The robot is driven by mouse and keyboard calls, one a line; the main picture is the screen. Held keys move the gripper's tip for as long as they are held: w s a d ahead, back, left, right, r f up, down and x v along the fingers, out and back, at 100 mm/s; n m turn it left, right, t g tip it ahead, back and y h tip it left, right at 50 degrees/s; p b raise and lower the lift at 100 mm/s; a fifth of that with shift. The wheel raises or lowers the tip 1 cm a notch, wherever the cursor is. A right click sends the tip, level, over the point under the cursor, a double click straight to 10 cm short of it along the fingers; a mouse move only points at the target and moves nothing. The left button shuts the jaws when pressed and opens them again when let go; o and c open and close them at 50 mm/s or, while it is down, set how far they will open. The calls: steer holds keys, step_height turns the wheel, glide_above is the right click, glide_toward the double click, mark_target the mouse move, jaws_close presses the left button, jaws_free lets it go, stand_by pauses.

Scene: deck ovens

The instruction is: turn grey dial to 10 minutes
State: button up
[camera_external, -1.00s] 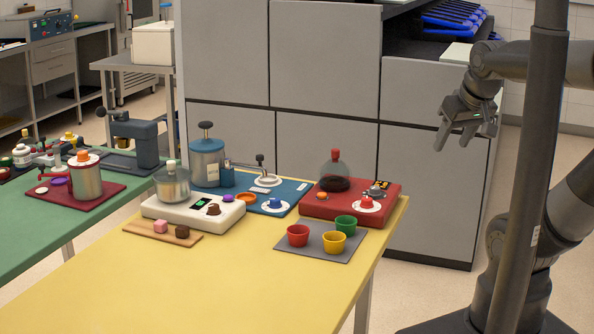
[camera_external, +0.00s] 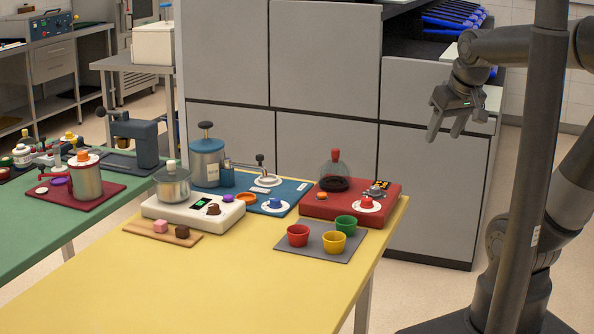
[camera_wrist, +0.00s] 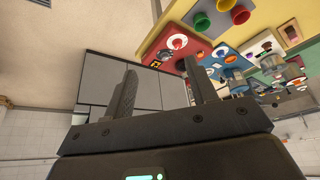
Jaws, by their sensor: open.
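The grey dial (camera_external: 376,190) is a small low knob on top of the red machine (camera_external: 325,208), near its right rear, close to a black and orange display (camera_external: 382,184). A red knob on a white disc (camera_external: 366,205) sits in front of it. My gripper (camera_external: 445,136) is open and empty. It hangs in the air to the right of the red machine, well apart from the dial, fingers pointing down. In the wrist view the fingers (camera_wrist: 160,75) are spread, and the red machine (camera_wrist: 183,52) shows beyond them.
The yellow table (camera_external: 220,280) also holds a grey mat (camera_external: 312,255) with red, green and yellow cups, a blue station (camera_external: 285,190) and a white scale-like device (camera_external: 175,212). Grey cabinets (camera_external: 325,150) stand behind. The table's front is clear.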

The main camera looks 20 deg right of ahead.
steer(key=w+f+n+g, duration=0.2)
steer(key=w, duration=1.2)
steer(key=n+g, duration=0.2)
steer(key=g, duration=0.1)
glide_above(375, 187)
step_height(375, 187, down, 11)
step_height(375, 187, down, 11)
steer(key=shift+a+r, duration=0.1)
steer(key=shift+r, duration=0.1)
steer(key=c, duration=1)
steer(key=shift+o, duration=0.2)
